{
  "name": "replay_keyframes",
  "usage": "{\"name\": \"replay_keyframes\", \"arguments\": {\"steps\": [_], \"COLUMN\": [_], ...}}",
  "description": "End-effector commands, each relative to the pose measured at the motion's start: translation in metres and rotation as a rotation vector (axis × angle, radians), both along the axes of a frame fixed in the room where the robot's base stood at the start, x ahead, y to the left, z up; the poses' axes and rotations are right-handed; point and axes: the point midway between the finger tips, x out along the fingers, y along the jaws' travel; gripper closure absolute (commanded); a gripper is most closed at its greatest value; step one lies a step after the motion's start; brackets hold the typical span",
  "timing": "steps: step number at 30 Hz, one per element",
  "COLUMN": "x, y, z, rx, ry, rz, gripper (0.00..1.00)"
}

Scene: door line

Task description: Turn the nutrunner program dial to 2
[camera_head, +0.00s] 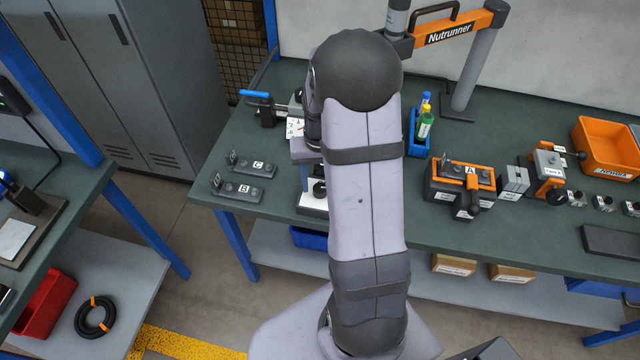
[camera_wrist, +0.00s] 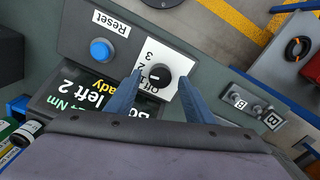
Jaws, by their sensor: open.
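The program dial (camera_wrist: 156,75) is a round black knob on a white plate (camera_wrist: 167,50) marked Off, 1, 2 and 3. A short white mark on the knob points left in the wrist view, towards the Off and 1 labels; I cannot tell exactly which. My gripper (camera_wrist: 159,80) is open, with one blue finger on each side of the knob. I cannot tell whether the fingers touch it. In the head view the dial (camera_head: 319,188) shows beside my arm, which hides much of the control box and gripper.
A blue Reset button (camera_wrist: 101,50) and a screen (camera_wrist: 75,100) reading "left 2" sit close to the dial. Grey blocks B (camera_head: 237,188) and C (camera_head: 252,166) lie left on the green bench. The Nutrunner stand (camera_head: 470,60) rises behind, right of my arm.

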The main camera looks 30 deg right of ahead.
Motion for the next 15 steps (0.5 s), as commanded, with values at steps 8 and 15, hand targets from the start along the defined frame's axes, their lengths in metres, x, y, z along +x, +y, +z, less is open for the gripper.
{"name": "replay_keyframes", "arguments": {"steps": [8,15], "x": [0.001,0.0], "y": [0.0,0.0], "z": [0.038,0.055], "rx": [-0.002,-0.001], "ry": [-0.004,-0.002], "rz": [0.0,0.0], "gripper": [0.52,0.52]}}
